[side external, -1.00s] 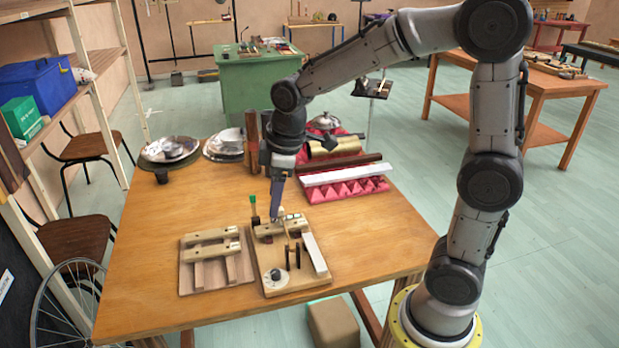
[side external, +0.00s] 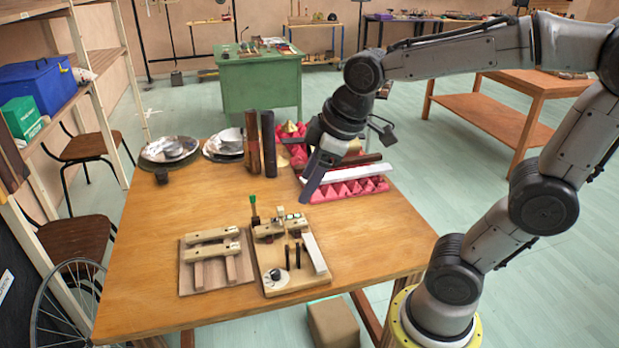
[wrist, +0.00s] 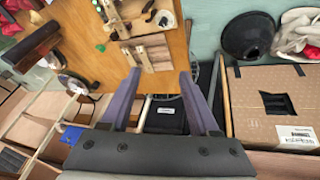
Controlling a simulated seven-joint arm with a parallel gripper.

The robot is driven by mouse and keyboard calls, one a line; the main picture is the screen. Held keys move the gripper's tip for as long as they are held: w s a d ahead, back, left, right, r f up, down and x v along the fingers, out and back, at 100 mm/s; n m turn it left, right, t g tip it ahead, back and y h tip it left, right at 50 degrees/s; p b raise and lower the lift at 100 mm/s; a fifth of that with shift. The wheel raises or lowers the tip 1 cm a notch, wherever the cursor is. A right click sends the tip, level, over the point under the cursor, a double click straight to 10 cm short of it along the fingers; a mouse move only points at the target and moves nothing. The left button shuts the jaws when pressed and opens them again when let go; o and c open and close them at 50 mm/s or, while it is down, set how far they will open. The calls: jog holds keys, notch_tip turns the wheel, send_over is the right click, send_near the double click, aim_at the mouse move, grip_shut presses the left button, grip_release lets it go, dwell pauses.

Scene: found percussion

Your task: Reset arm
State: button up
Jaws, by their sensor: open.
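My gripper (side external: 307,195) hangs above the right part of the wooden table (side external: 160,270), in front of the red tray, in the side external view. In the wrist view my gripper (wrist: 163,75) shows two purple-grey fingers spread apart with nothing between them. A wooden board with blocks and posts (side external: 293,283) stands on the table to the left of and below the gripper. A second board with wooden bars (side external: 205,280) lies left of it. Both boards also show small near the top of the wrist view.
A red padded tray (side external: 350,191) with a white bar (side external: 345,172) lies at the table's right back. Two upright dark posts (side external: 260,145) and metal plates (side external: 170,150) stand at the back. The table's front left is clear.

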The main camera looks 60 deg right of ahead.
jog(key=s+f+m, duration=0.1)
jog(key=s+m, duration=0.4)
jog(key=s, duration=0.6)
jog(key=shift+a+f+t, duration=0.15)
jog(key=shift+f+t, duration=0.2)
jog(key=shift+t, duration=0.05)
